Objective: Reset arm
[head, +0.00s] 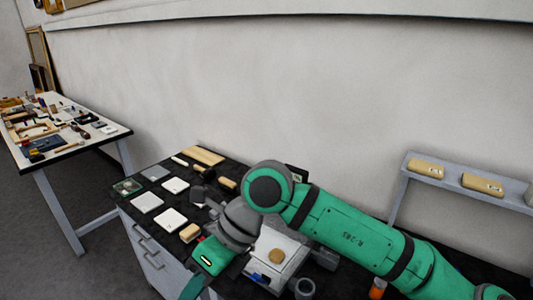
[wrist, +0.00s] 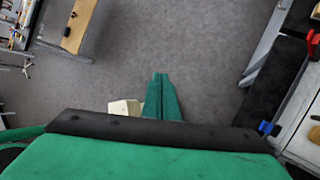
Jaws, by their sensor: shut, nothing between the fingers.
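My arm (head: 345,232) is green and grey and reaches across the dark workbench (head: 130,205) in the head view. Its wrist end hangs at the bench's front edge, and the fingertips are not clear there. In the wrist view my gripper (wrist: 160,76) points down over the bare grey floor. Its two green fingers are pressed together with nothing between them. A pale blocky thing (wrist: 125,107) shows just left of the fingers; I cannot tell what it is.
The workbench holds several flat pale tiles (head: 172,219), a wooden block (head: 190,233) and a white box (head: 283,246). A grey shelf (head: 448,173) with wooden pieces stands at the right. A cluttered table (head: 118,131) stands at the left. Open floor (head: 60,240) lies between.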

